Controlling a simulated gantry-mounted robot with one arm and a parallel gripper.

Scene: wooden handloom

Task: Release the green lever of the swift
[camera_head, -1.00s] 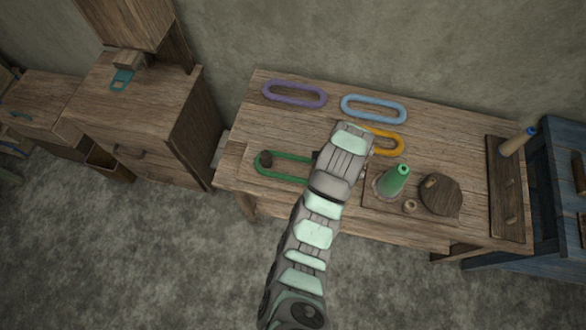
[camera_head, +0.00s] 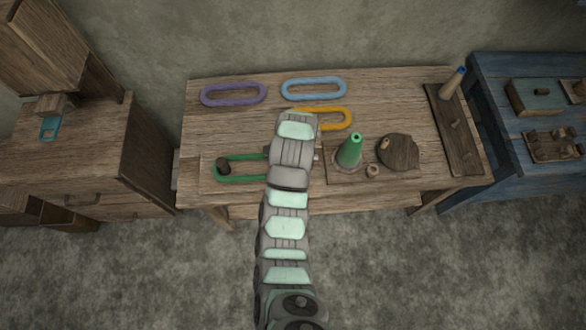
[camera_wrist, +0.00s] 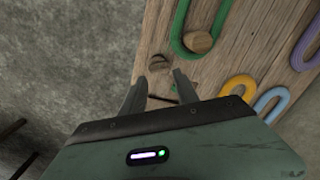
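The green yarn loop (camera_head: 226,178) lies around a wooden peg (camera_head: 222,165) at the table's front left; its right end is hidden behind my arm. The wrist view shows the loop (camera_wrist: 177,32) around a round peg (camera_wrist: 199,42). A slotted wooden knob (camera_wrist: 159,62) stands nearby at the table edge. A small green piece (camera_wrist: 174,87), perhaps the lever, shows beside a dark bar between my fingers; most of it is hidden. My gripper (camera_wrist: 160,82) is open, its fingers apart with nothing visibly clasped. I cannot tell if it touches the green piece.
Purple (camera_head: 234,95), blue (camera_head: 313,88) and yellow (camera_head: 340,118) loops lie at the back of the table. A green cone (camera_head: 350,152) and a round wooden block (camera_head: 398,152) stand right of my arm. A blue table (camera_head: 500,70) is at the right.

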